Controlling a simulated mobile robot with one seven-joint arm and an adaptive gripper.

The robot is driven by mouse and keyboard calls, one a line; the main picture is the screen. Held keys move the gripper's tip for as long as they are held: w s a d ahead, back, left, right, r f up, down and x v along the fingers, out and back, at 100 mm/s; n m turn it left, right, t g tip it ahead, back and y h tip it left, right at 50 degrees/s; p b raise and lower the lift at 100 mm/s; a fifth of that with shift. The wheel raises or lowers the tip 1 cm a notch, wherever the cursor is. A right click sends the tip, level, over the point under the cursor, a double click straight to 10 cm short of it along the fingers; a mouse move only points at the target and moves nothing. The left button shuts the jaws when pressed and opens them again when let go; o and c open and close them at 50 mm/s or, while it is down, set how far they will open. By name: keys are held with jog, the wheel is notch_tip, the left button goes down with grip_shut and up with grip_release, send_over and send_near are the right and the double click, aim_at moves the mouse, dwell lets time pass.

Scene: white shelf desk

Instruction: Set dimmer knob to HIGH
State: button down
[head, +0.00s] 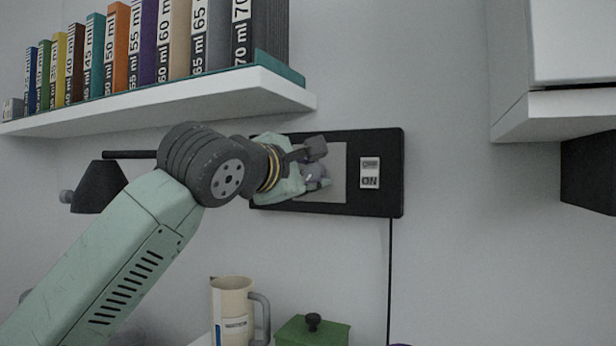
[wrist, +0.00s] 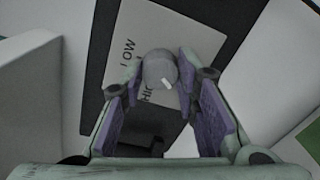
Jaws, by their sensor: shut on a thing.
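The dimmer knob (wrist: 159,70) is a round grey knob with a short white mark, on a light grey plate (wrist: 184,33). In the wrist view, LOW is printed to the knob's upper left and HIGH, partly covered, to its lower left. The white mark sits at the lower right of the knob's face in that view. My gripper (wrist: 161,76) is shut on the knob, one finger on each side. In the head view my gripper (head: 319,167) is at the black wall panel (head: 384,149), and the knob is partly hidden by the fingers.
An OFF/ON switch (head: 370,173) sits on the panel to the right. A shelf (head: 215,98) with several books is above. A black lamp (head: 99,188) is behind my arm. A pitcher (head: 232,300) and a green box (head: 312,333) stand below. A white cabinet (head: 560,110) is at right.

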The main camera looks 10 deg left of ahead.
jog(key=m, duration=1)
jog(key=shift+d+y, duration=0.1)
jog(key=shift+y, duration=0.2)
jog(key=shift+m, duration=0.4)
jog(key=c, duration=1.2)
grip_release()
jog(key=s, duration=0.4)
jog(key=s+a, duration=0.1)
jog(key=s, duration=0.3)
jog(key=s+a, duration=0.1)
jog(key=s, duration=0.3)
jog(key=shift+r, duration=0.15)
